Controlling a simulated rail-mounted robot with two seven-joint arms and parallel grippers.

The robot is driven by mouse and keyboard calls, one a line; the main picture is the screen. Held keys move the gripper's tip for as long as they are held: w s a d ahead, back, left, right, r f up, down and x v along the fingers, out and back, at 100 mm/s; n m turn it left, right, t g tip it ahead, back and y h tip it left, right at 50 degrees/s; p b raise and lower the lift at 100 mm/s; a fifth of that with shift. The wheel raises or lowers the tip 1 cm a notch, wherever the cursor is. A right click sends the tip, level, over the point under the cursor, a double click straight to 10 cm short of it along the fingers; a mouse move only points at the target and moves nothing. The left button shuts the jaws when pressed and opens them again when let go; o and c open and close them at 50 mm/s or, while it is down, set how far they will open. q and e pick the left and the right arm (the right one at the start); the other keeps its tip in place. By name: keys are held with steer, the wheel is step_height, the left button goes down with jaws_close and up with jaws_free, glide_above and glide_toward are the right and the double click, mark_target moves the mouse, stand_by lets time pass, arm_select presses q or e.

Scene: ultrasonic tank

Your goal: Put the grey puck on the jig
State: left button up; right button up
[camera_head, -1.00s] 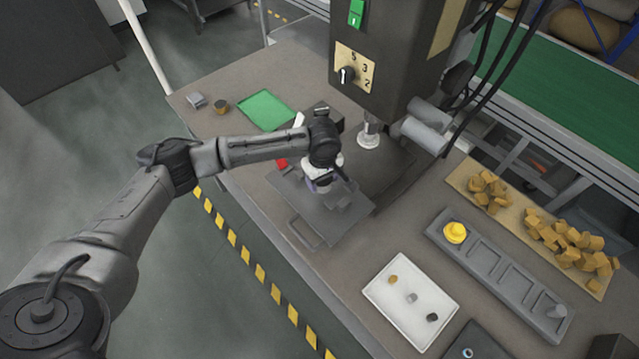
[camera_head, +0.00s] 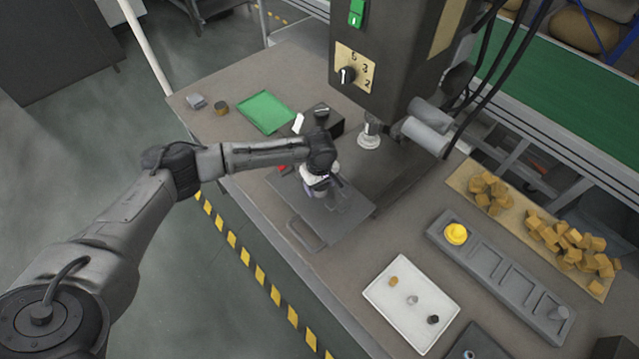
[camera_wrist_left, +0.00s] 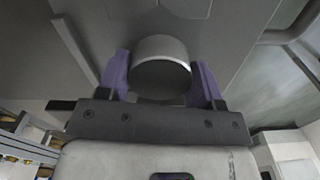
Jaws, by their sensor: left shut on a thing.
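The grey puck (camera_wrist_left: 162,68) shows in the left wrist view as a smooth round grey piece between two purple fingers. My left gripper (camera_wrist_left: 162,82) is shut on it. In the head view my left gripper (camera_head: 318,190) points down over the grey plate with a handle (camera_head: 345,222), which looks like the jig. The puck is mostly hidden by the gripper there. I cannot tell whether the puck touches the plate. My right gripper is not in view.
The press column (camera_head: 390,60) and its ram (camera_head: 369,136) stand just behind the plate. A dark box (camera_head: 322,120) and a green mat (camera_head: 265,112) lie behind the arm. A white tray (camera_head: 385,315) of small pieces and a slotted grey rack (camera_head: 470,262) lie to the right.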

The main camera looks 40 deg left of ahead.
arm_select(q)
steer(key=o, duration=0.6)
steer(key=shift+f, duration=0.15)
steer(key=o, duration=0.5)
steer(key=shift+c, duration=0.2)
step_height(320, 180, up, 12)
steer(key=shift+r+p, duration=0.2)
steer(key=shift+p, duration=0.25)
